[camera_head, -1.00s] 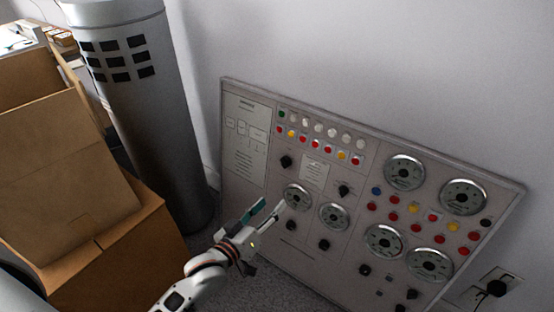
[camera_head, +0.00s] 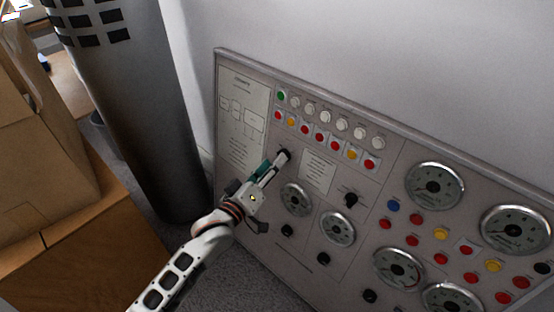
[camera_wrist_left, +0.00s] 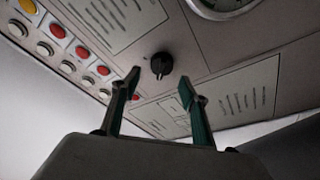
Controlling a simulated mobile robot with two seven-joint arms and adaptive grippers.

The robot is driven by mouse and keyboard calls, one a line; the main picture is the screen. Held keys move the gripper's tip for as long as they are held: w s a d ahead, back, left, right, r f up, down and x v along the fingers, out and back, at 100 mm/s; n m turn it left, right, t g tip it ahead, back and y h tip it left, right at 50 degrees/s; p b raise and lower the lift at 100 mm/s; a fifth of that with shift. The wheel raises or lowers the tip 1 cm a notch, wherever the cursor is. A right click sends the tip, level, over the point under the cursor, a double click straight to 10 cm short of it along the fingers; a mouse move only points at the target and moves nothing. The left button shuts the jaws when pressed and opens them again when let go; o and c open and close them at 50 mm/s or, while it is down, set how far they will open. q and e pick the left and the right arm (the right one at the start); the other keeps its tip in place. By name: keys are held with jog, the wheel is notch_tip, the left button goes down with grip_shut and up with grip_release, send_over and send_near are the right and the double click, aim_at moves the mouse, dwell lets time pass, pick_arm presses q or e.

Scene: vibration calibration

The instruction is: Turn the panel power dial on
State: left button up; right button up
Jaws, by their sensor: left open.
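The grey control panel (camera_head: 300,268) leans by the wall. In the left wrist view, a black dial (camera_wrist_left: 161,65) sits just ahead of and between the fingertips, with a gap around it. In the head view, the same dial (camera_head: 287,152) is at the panel's upper left, partly hidden by the fingers. My left gripper (camera_head: 274,163) reaches up to it from the lower left; its teal-padded fingers also show in the left wrist view (camera_wrist_left: 160,84). They are open and hold nothing. A second black dial (camera_head: 351,200) is further right. My right gripper is not in view.
Rows of coloured buttons (camera_head: 320,139) lie above the dial, and several round gauges (camera_head: 296,200) are below and to the right. A dark metal cylinder (camera_head: 150,120) and cardboard boxes (camera_head: 75,235) stand to the left. Carpet (camera_head: 235,275) shows below the panel.

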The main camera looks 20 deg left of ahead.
pick_arm(q)
jog(key=w, duration=0.2)
jog(key=shift+w+d, duration=0.2)
jog(key=shift+w, duration=0.1)
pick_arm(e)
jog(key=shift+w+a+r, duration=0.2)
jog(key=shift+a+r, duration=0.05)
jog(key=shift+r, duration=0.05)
pick_arm(q)
jog(key=c, duration=1.1)
